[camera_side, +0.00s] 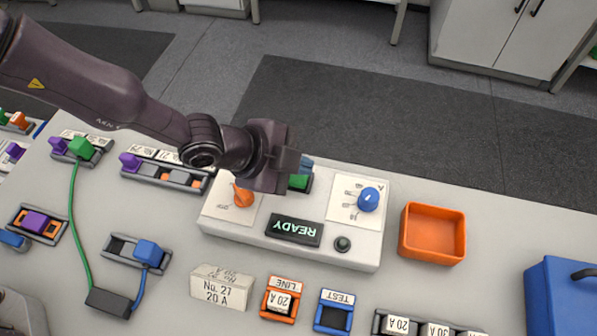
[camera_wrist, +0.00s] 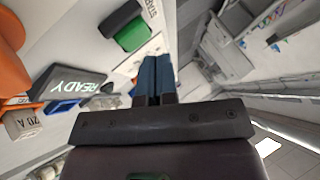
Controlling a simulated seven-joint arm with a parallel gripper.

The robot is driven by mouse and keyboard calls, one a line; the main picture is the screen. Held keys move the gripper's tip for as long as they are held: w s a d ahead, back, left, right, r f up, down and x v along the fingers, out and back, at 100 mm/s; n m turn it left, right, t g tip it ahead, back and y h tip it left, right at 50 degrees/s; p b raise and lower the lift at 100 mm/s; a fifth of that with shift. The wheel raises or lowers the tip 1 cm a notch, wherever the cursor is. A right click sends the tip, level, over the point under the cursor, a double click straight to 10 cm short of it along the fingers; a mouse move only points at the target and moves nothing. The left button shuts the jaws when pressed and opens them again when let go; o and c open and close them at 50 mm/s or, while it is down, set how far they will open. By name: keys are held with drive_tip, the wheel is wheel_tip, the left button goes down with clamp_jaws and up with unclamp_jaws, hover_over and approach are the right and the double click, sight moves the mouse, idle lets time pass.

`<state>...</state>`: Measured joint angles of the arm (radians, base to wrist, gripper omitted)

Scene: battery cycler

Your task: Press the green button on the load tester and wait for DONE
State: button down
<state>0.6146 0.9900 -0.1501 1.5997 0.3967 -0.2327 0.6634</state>
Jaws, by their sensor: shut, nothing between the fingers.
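The load tester (camera_side: 370,235) is a white box on the table, with a dark display (camera_side: 294,229) reading READY; the display also shows in the wrist view (camera_wrist: 66,84). The green button (camera_side: 299,183) is at the tester's far edge, partly hidden behind my gripper in the side view. It shows in the wrist view (camera_wrist: 131,36) ahead and left of my fingertips. My gripper (camera_side: 306,163) is shut and empty, its blue-grey fingers together in the wrist view (camera_wrist: 155,66). The fingertips are close to the button, seemingly apart from it; their height above it is unclear.
An orange knob (camera_side: 242,196) and a blue knob (camera_side: 368,199) stand up from the tester beside the button. A dark round lamp or button (camera_side: 342,244) is near the display. An orange tray (camera_side: 433,258) lies right; labelled blocks (camera_side: 221,288) and holders lie in front.

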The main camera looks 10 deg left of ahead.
sight(298, 180)
drive_tip(key=shift+f, duration=0.15)
drive_tip(key=shift+f, duration=0.3)
drive_tip(key=shift+f, duration=0.55)
idle(0.9)
drive_tip(key=shift+r, duration=0.95)
drive_tip(key=shift+r, duration=0.15)
drive_tip(key=shift+r, duration=2.4)
